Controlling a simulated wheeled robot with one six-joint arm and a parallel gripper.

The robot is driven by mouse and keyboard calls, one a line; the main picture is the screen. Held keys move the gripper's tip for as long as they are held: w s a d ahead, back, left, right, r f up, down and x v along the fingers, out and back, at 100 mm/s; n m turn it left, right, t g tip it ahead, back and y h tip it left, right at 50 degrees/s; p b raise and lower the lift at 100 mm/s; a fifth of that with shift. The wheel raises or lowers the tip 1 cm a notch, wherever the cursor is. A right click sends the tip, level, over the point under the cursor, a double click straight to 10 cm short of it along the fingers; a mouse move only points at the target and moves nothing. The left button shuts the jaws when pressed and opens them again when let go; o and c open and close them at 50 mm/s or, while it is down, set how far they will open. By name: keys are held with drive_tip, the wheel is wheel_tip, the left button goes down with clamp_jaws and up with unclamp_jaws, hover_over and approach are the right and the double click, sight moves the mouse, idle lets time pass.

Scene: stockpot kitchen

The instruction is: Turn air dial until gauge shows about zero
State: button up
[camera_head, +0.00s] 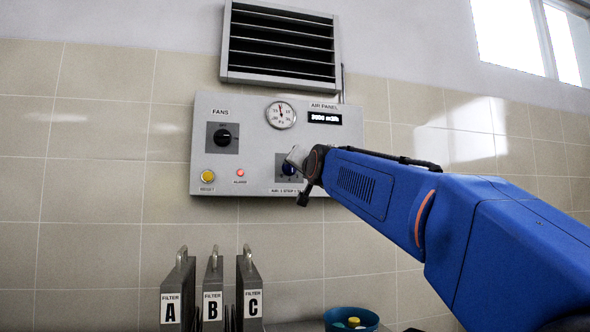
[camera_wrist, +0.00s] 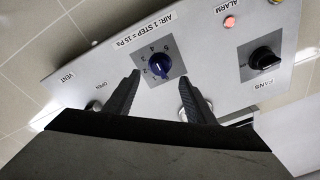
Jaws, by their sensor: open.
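The air dial (camera_head: 289,168) is a dark blue knob low on the grey wall panel, partly hidden behind my gripper (camera_head: 299,159) in the head view. In the wrist view, the dial (camera_wrist: 160,64) sits on a grey square with numbers around it, under an "AIR: 1 STEP = 15 Pa" label. My gripper (camera_wrist: 160,77) is open, its two black fingers on either side of the dial in the picture; contact cannot be told. The round gauge (camera_head: 281,114) above the dial has its needle pointing nearly straight up, slightly left; its exact reading is too small to tell.
The panel (camera_head: 255,128) also bears a black fans knob (camera_head: 222,137), a yellow reset button (camera_head: 208,175), a lit red alarm lamp (camera_head: 240,172) and a small display (camera_head: 325,118). A louvred vent (camera_head: 281,45) is above. Filters A, B, C (camera_head: 213,290) and a blue bowl (camera_head: 351,318) stand below.

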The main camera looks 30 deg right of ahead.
drive_tip(key=v, duration=1)
drive_tip(key=shift+s, duration=0.35)
drive_tip(key=shift+f, duration=0.1)
